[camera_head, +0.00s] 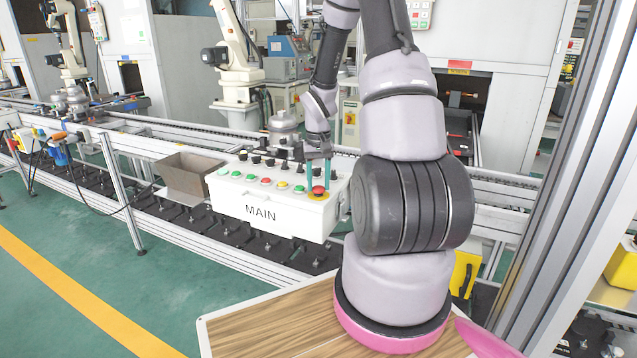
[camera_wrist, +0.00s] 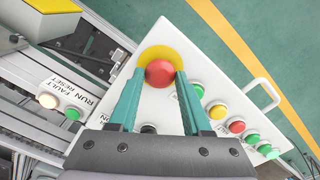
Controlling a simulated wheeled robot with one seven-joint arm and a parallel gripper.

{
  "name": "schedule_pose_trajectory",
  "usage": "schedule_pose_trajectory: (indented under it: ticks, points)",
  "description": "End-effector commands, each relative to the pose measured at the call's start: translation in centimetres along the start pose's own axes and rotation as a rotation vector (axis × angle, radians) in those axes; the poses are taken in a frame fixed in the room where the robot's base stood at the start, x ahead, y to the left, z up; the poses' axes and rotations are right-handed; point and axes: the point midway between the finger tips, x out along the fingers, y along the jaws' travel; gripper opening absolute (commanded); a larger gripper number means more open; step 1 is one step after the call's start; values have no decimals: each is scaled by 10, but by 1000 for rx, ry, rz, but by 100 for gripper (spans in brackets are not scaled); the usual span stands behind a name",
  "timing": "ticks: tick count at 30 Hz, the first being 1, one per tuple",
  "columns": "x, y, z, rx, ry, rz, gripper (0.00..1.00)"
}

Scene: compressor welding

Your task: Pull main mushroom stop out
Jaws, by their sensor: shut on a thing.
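The main mushroom stop (camera_head: 318,191) is a red round button on a yellow disc, at the right end of the white MAIN control box (camera_head: 262,213). In the wrist view the red stop (camera_wrist: 160,73) sits between the tips of my gripper's teal fingers. My gripper (camera_head: 318,180) comes down from above onto the stop. In the wrist view my gripper (camera_wrist: 153,78) is shut on the red cap, one finger on each side. How far the stop is out from the panel cannot be told.
Several green, red and yellow buttons (camera_wrist: 236,127) and black knobs (camera_head: 270,161) stand close by on the same panel. A conveyor rail (camera_head: 490,178) runs behind. A wooden-topped surface (camera_head: 265,330) is in front.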

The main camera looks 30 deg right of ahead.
Motion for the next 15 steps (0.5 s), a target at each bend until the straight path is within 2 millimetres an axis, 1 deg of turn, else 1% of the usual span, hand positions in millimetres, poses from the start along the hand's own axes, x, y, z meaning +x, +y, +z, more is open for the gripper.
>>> schedule_pose_trajectory:
  ticks: [12,15]
  points:
    - [0,0,0,0,1,0,0]
    - [-7,0,-1,-2,4,0,0]
